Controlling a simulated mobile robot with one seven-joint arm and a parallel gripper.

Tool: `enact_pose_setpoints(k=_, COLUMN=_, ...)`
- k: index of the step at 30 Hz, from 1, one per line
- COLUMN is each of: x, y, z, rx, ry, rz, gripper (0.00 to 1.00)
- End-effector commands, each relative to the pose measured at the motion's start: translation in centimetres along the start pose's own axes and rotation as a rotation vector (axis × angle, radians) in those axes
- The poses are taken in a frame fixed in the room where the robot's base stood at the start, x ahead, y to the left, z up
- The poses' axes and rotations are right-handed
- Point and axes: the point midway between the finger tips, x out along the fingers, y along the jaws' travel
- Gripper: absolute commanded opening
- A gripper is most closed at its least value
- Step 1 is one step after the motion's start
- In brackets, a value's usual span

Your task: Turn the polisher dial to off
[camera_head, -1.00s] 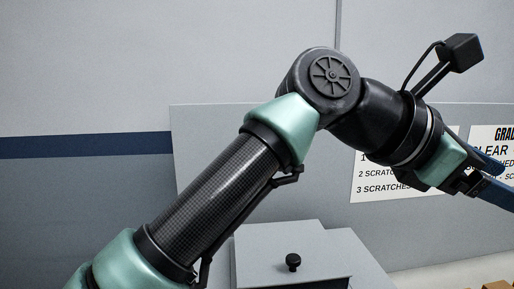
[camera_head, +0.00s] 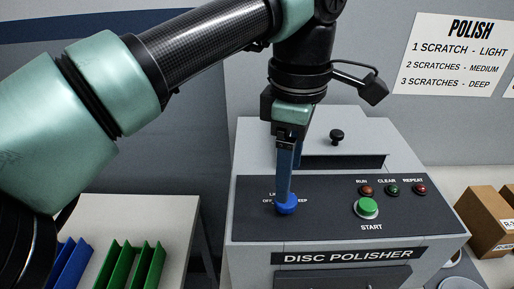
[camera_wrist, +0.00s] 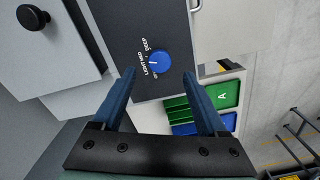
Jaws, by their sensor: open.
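The polisher dial (camera_head: 287,206) is a blue round knob on the dark panel of the grey disc polisher (camera_head: 411,251). In the wrist view the dial (camera_wrist: 154,62) shows a short white pointer mark, with LIGHT, MED and DEEP labels beside it. I cannot tell for certain which label the mark points at. My gripper (camera_head: 287,192) points down at the dial, and its blue fingers partly cover the labels in the head view. In the wrist view my gripper (camera_wrist: 160,73) is open, with the dial between and just beyond the fingertips. I cannot tell whether they touch it.
A green START button (camera_head: 367,208) and small RUN, CLEAR and REPEAT lamps stand right of the dial. A black knob (camera_head: 337,136) rises behind the panel. Green racks (camera_head: 131,265) and blue racks (camera_head: 66,264) sit at left. Cardboard boxes (camera_head: 487,222) stand at right.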

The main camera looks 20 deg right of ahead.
Motion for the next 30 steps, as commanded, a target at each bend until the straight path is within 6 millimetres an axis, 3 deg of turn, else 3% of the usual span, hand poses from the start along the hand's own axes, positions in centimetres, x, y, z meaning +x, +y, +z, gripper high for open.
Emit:
enact_pose_setpoints(k=3, x=2.3, y=-0.1, z=0.0, rx=0.001, ry=-0.002, rz=-0.002, gripper=0.76)
enact_pose_setpoints(k=9, x=4.5, y=0.0, z=0.0, rx=0.0, ry=-0.001, rz=0.0, gripper=0.76)
enact_pose_setpoints(k=20, x=5.1, y=0.0, z=0.1, rx=0.0, ry=-0.001, rz=0.002, gripper=0.76)
enact_pose_setpoints(k=30, x=5.0, y=0.0, z=0.1, rx=0.0, ry=-0.001, rz=0.001, gripper=0.18)
